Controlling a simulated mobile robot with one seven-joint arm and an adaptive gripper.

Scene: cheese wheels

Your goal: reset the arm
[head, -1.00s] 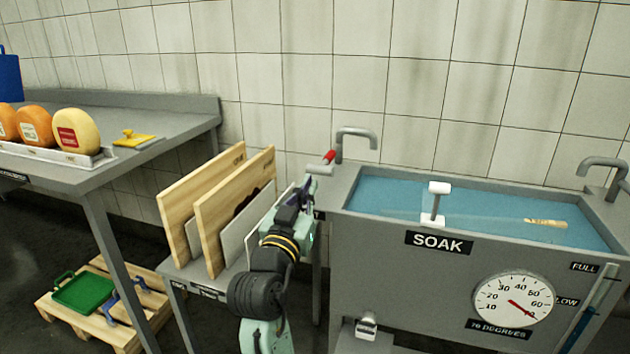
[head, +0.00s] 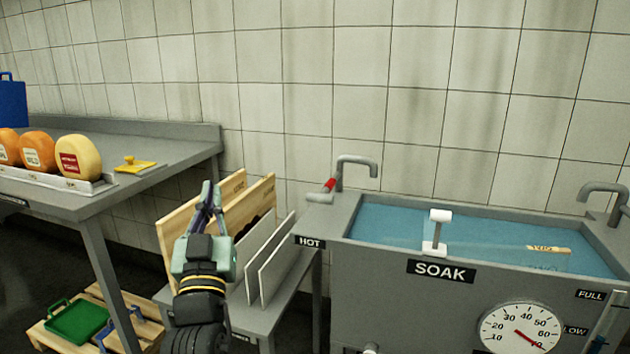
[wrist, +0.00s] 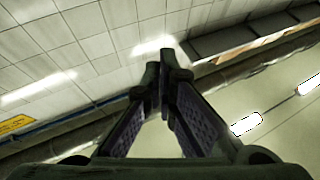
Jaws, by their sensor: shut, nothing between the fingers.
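My gripper (head: 207,190) is raised in front of the wooden boards in the head view, with its fingers pointing up. It is shut and empty. In the wrist view my gripper (wrist: 160,68) shows its fingers meeting at the tips, with tiled wall and bright ceiling lights beyond. It touches nothing that I can see. The lower part of my arm runs out of the bottom of the head view.
A stand holds wooden boards (head: 262,200) and pale panels (head: 278,265). The soak tank (head: 335,225) is at right, with a red-handled HOT tap (head: 328,186). Cheese wheels (head: 78,157) sit on the left table (head: 190,150). A green tray (head: 78,322) lies on a low pallet.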

